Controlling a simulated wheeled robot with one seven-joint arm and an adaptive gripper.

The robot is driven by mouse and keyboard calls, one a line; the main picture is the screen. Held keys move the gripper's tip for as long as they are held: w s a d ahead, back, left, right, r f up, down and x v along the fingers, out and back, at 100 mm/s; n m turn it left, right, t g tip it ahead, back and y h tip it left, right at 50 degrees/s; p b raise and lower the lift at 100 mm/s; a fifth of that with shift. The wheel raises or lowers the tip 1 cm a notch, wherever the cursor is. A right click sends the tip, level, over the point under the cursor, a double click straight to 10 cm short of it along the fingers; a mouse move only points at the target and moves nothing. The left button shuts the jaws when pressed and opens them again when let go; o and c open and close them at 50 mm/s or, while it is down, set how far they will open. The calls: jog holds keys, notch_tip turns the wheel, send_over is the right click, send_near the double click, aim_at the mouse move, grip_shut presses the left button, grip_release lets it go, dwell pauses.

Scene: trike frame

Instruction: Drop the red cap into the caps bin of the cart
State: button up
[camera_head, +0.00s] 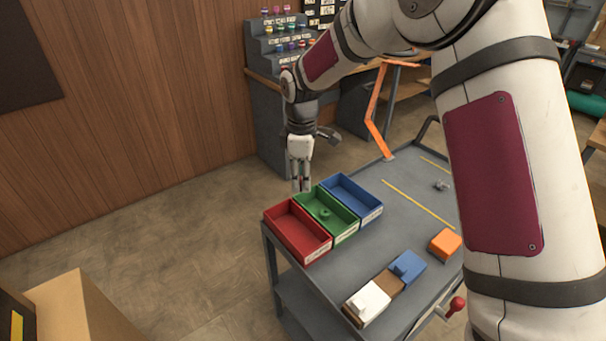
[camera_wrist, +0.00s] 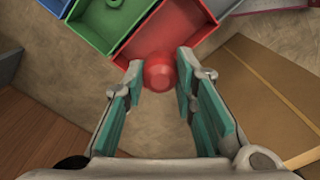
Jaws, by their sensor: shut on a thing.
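My gripper (camera_head: 301,186) hangs down by the far edge of the red and green bins on the cart. In the wrist view, my gripper (camera_wrist: 159,88) is shut on the red cap (camera_wrist: 159,74), which sits between its fingertips. The red bin (camera_head: 285,241) looks empty; it also shows in the wrist view (camera_wrist: 165,30), just beyond the cap. The green bin (camera_head: 343,235) holds a small green part. The blue bin (camera_head: 372,217) looks empty. The bins' labels are too small to read, so I cannot tell which is the caps bin. The grey cart (camera_head: 395,235) carries all three.
Orange (camera_head: 446,243), blue (camera_head: 408,267) and white (camera_head: 368,303) blocks lie on the cart's near side. An orange bent frame (camera_head: 375,115) rises at its far end. A stepped rack (camera_head: 280,45) with coloured caps stands at the back. A cardboard box (camera_head: 85,310) stands lower left.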

jog(key=shift+f+b, duration=0.3)
jog(key=shift+f, duration=2.55)
jog(key=o, duration=0.9)
notch_tip(320, 180, up, 11)
jog(key=shift+f, duration=0.2)
jog(key=shift+r, duration=0.7)
